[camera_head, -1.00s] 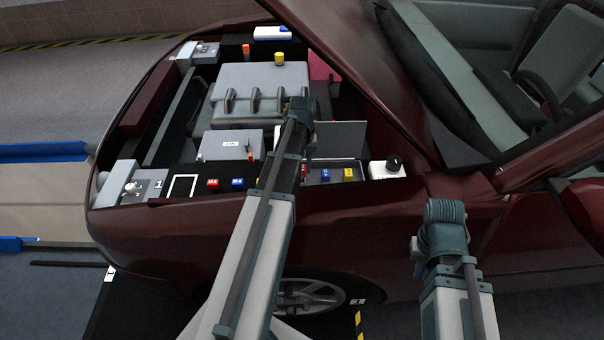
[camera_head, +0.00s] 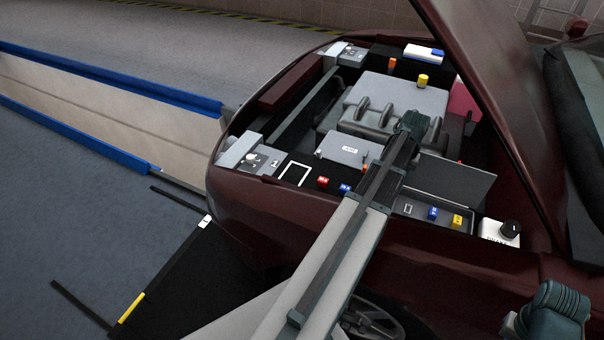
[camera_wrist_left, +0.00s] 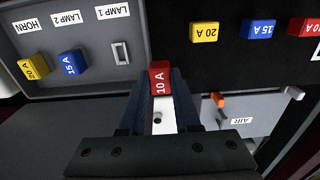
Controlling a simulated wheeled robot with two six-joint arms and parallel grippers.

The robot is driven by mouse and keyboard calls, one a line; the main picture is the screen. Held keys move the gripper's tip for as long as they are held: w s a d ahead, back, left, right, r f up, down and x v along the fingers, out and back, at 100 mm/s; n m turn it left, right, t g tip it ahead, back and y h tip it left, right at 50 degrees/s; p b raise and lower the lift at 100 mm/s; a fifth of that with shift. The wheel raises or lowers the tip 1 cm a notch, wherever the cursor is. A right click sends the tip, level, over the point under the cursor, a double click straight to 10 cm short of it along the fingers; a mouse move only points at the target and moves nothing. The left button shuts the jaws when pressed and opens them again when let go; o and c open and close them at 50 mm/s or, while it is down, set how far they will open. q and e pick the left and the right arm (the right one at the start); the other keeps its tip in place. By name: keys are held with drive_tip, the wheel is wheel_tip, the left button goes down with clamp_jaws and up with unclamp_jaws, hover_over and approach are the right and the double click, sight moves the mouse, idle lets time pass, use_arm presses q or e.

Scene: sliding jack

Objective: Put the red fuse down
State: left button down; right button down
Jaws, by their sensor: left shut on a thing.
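The red 10 A fuse (camera_wrist_left: 160,78) is pinched between the two dark fingers of my left gripper (camera_wrist_left: 160,88) in the left wrist view. The grey fuse box (camera_wrist_left: 90,88) lies beyond it, and its LAMP 1 slot (camera_wrist_left: 121,53) is empty. That empty slot also shows in the head view (camera_head: 408,209). My left arm reaches over the engine bay there and hides the held fuse. My right arm is only partly in view at the bottom right corner, and its fingers cannot be made out.
A blue fuse (camera_wrist_left: 72,63) and a yellow fuse (camera_wrist_left: 33,67) sit in the fuse box. Yellow (camera_wrist_left: 203,30), blue (camera_wrist_left: 258,27) and red (camera_wrist_left: 308,27) fuses stand on the black strip. A white outlined square (camera_head: 295,173) and a knob unit (camera_head: 500,232) flank the bay's front edge.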

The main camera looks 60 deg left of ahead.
use_arm(q)
drive_tip(key=s+a+r+p, duration=0.2)
drive_tip(key=s+a+r, duration=0.1)
drive_tip(key=s+a, duration=0.9)
drive_tip(key=s+a+r+p, duration=0.25)
drive_tip(key=s+a, duration=0.65)
drive_tip(key=a, duration=0.6)
drive_tip(key=f+b, duration=1)
drive_tip(key=shift+w+a+f, duration=0.2)
drive_tip(key=shift+f+b, duration=0.3)
drive_tip(key=c, duration=0.6)
unclamp_jaws()
drive_tip(key=shift+r, duration=0.1)
wheel_tip(320, 180, up, 12)
drive_tip(key=p, duration=1.2)
drive_tip(key=shift+r+p, duration=0.25)
drive_tip(key=shift+p, duration=0.1)
